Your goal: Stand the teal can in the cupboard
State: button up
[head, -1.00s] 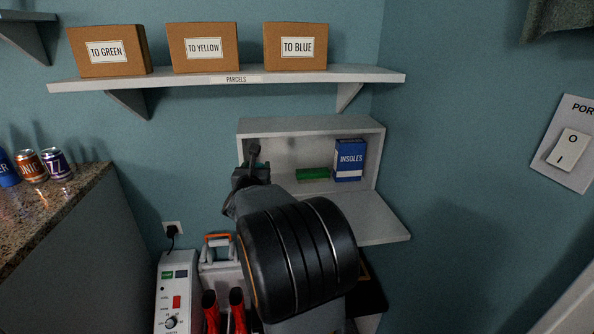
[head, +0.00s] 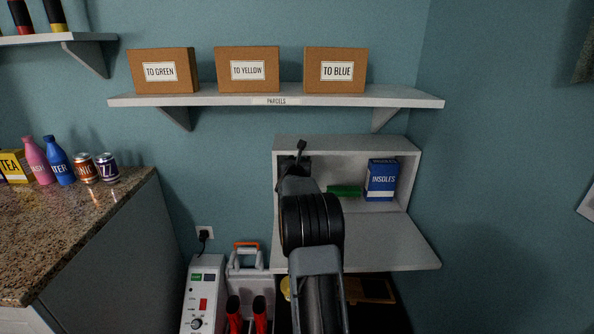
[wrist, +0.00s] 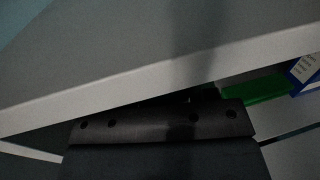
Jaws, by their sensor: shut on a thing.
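The open white cupboard (head: 346,143) stands below the parcel shelf, its flap lowered flat in front. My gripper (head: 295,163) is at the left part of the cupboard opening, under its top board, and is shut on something. The held thing is almost wholly hidden by my arm; I take it to be the teal can, but its tilt cannot be told. In the wrist view my dark gripper body (wrist: 160,125) lies close under a pale board edge (wrist: 150,88), and the fingertips are hidden.
Inside the cupboard a green block (head: 344,191) lies right of my gripper, beside the blue insoles box (head: 381,180). The lowered flap (head: 385,245) is bare on its right. A stone counter (head: 70,225) with cans and bottles stands left.

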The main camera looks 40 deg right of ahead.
jog(key=shift+w+d+f, duration=0.1)
jog(key=shift+f, duration=1.8)
jog(key=o, duration=1.3)
jog(key=shift+r, duration=0.1)
